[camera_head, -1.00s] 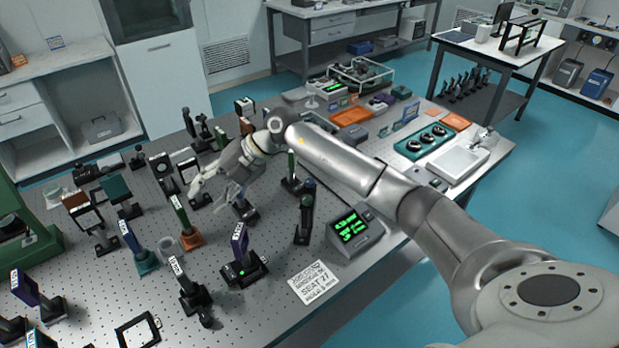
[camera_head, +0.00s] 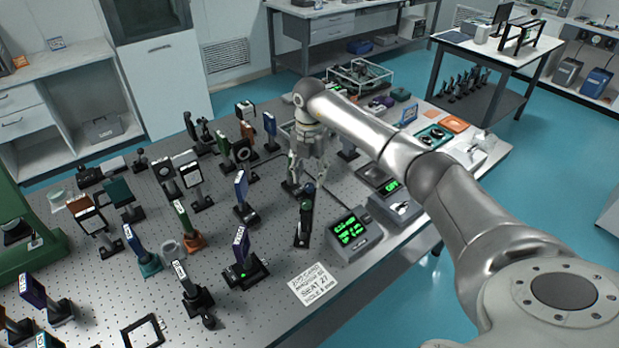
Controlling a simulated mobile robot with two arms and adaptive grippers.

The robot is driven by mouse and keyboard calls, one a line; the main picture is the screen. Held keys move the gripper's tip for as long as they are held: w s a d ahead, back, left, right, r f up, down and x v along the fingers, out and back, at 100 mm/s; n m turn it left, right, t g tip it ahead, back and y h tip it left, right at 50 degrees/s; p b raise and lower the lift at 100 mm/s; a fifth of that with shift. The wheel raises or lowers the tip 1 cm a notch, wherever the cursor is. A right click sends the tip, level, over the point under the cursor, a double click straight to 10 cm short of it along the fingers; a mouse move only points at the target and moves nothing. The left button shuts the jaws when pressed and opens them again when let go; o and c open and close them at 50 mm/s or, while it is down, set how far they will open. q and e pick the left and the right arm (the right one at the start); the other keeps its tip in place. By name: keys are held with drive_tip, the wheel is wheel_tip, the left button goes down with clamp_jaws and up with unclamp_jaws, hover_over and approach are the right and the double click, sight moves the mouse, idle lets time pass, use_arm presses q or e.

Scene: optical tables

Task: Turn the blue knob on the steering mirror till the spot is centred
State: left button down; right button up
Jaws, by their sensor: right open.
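My right gripper (camera_head: 304,186) points down over the back middle of the perforated optical table (camera_head: 225,312). Its fingers look apart, with nothing clearly held. A mount base lies close below the fingers; contact cannot be told. Several optic mounts carry upright blue plates, one just left of the gripper (camera_head: 241,193) and one nearer the front (camera_head: 240,246) with a green glow at its base. I cannot tell which mount is the steering mirror, and no blue knob or centred spot can be made out. My left gripper is out of view.
A grey box with green readouts (camera_head: 353,232) stands right of the dark mount. A printed seat card (camera_head: 313,284) lies near the front edge. Mounts crowd the left and middle of the table. Trays and small devices fill the back right.

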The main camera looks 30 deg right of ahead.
sight(310, 185)
drive_tip(key=shift+f+p, duration=0.45)
drive_tip(key=shift+f, duration=1.4)
clamp_jaws()
drive_tip(key=shift+f+n+b, duration=0.1)
drive_tip(key=shift+n+b, duration=1.25)
drive_tip(key=shift+n, duration=0.05)
drive_tip(key=n+b, duration=0.2)
drive_tip(key=n, duration=0.1)
drive_tip(key=shift+b, duration=0.35)
drive_tip(key=n+b, duration=0.2)
drive_tip(key=n, duration=0.3)
drive_tip(key=shift+b, duration=0.3)
drive_tip(key=shift+n+b, duration=0.7)
drive_tip(key=shift+n, duration=1.1)
drive_tip(key=shift+r, duration=0.2)
